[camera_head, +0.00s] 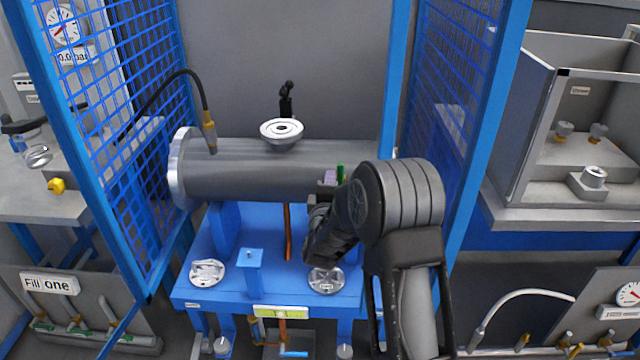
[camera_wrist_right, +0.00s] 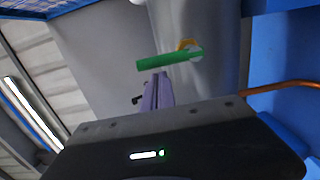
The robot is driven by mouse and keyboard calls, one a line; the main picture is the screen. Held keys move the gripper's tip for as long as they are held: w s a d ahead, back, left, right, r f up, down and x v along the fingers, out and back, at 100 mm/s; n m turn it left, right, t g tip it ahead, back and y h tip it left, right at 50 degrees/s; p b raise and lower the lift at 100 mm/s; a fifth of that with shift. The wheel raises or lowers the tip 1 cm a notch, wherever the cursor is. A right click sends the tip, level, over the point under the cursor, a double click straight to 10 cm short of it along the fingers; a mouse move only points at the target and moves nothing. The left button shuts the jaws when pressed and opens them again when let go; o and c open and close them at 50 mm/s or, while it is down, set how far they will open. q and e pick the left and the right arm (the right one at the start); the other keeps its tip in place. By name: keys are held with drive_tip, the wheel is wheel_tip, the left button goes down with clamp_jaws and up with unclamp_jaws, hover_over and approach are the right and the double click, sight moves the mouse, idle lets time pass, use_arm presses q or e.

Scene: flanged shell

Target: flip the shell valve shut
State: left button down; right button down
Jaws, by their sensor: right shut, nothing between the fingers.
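The shell (camera_head: 250,178) is a grey horizontal cylinder with a flange at its left end, lying on a blue stand. Its valve has a green lever (camera_head: 341,172), which looks short and upright in the head view. In the right wrist view the green lever (camera_wrist_right: 168,58) points left from a yellow valve body (camera_wrist_right: 186,44) on the shell's grey wall. My right gripper (camera_head: 330,176) is shut and empty, its purple fingers beside the lever. In the right wrist view the fingertips (camera_wrist_right: 158,76) are just below the lever; I cannot tell whether they touch. My arm hides the shell's right end.
Blue mesh panels (camera_head: 105,130) and (camera_head: 455,110) flank the shell. A black hose (camera_head: 190,76) runs to a brass fitting on its top. A white round fitting (camera_head: 282,130) stands on top. The blue stand (camera_head: 236,300) carries two round metal plates. Side benches lie beyond the panels.

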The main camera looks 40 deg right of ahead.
use_arm(q)
drive_tip(key=shift+f+b, duration=0.3)
use_arm(e)
drive_tip(key=shift+s+d+m, duration=0.3)
drive_tip(key=shift+d+m, duration=0.1)
drive_tip(key=shift+m, duration=0.3)
drive_tip(key=shift+s+d+m+b, duration=0.35)
drive_tip(key=shift+d+m+b, duration=0.15)
drive_tip(key=shift+m+b, duration=0.4)
use_arm(q)
wheel_tip(320, 180, down, 4)
drive_tip(key=shift+r+b, duration=0.2)
drive_tip(key=shift+b, duration=0.75)
use_arm(e)
drive_tip(key=m, duration=0.3)
drive_tip(key=d+m, duration=0.1)
drive_tip(key=shift+s+r+y, duration=0.15)
drive_tip(key=shift+s+y, duration=0.15)
drive_tip(key=shift+s, duration=0.1)
drive_tip(key=shift+r, duration=0.1)
